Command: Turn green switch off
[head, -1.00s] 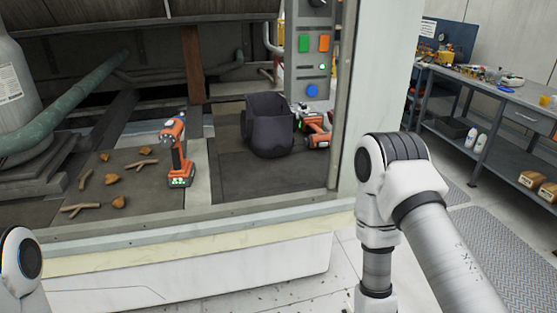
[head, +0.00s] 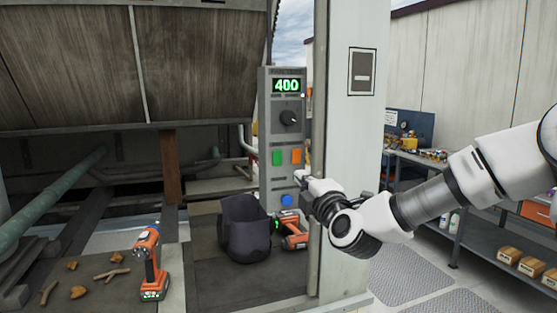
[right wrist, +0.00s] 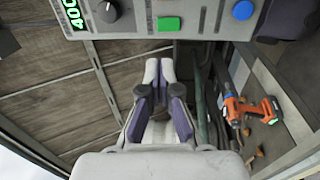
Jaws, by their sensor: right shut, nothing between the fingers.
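The grey control panel (head: 267,130) stands upright beside a white post. Its green switch (head: 278,157) sits left of an orange switch (head: 297,155). In the right wrist view the green switch (right wrist: 168,24) is near the top, beyond the fingertips. My right gripper (head: 302,177) is in front of the panel's right edge, a little below the orange switch. In the right wrist view its fingers (right wrist: 160,66) are closed together with nothing between them, and a gap shows between tips and green switch. My left gripper is not in view.
The panel also has a display reading 400 (head: 287,86), a dark knob (head: 289,118) and a blue button (head: 287,200). The white post (head: 345,200) stands close to my right arm.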

